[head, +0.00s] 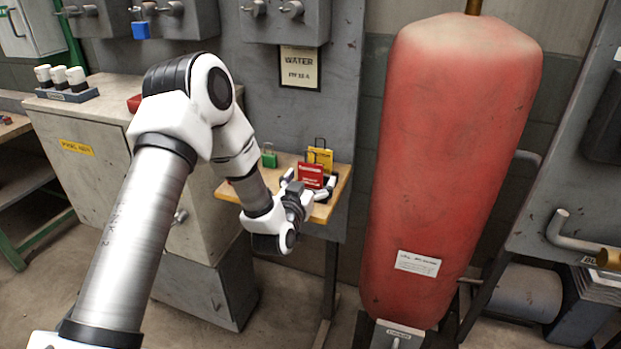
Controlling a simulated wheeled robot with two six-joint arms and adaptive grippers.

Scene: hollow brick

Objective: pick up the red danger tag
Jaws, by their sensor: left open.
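The red danger tag (311,174) stands upright on the small wooden shelf (341,186), with a dark wire loop at its top. A yellow tag (321,157) stands just behind it. My left gripper (310,188) is open at the front of the shelf, with its fingers on either side of the red tag's lower part. I cannot tell whether the fingers touch it. The tag's lower edge is partly hidden by the gripper. My right gripper is not in view.
A green padlock (269,158) stands on the shelf left of the tags. A large red tank (447,150) stands close to the right of the shelf. A grey cabinet (100,165) is on the left, and a grey panel with a water sign (299,68) rises behind.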

